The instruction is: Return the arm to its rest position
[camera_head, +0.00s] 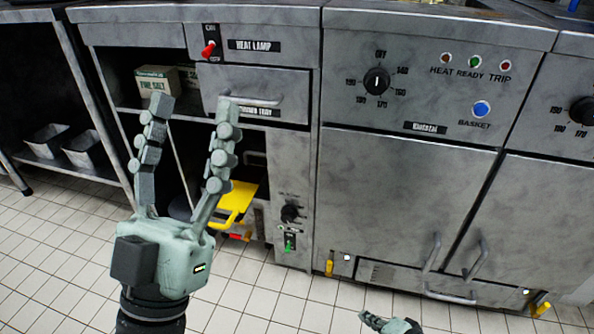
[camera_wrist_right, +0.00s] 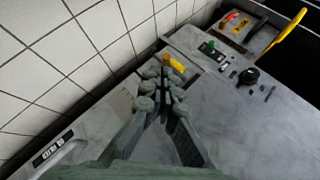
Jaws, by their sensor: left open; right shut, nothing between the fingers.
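My left gripper (camera_head: 187,142) is raised at the left of the head view, with its two fingers spread apart and nothing between them. It stands in front of the heat lamp unit. My right gripper (camera_head: 388,324) shows only in small part at the bottom edge of the head view, low in front of the cabinets. In the right wrist view my right gripper (camera_wrist_right: 168,75) has its fingertips together with nothing held. The fingers appear over a grey metal front.
A steel fryer cabinet (camera_head: 400,190) with a knob and lamps fills the right. A heat lamp switch (camera_head: 208,50) and drawer (camera_head: 255,92) are behind the left gripper. A yellow-handled item (camera_head: 236,203) sits in the opening below. The tiled floor (camera_head: 60,250) is clear at the left.

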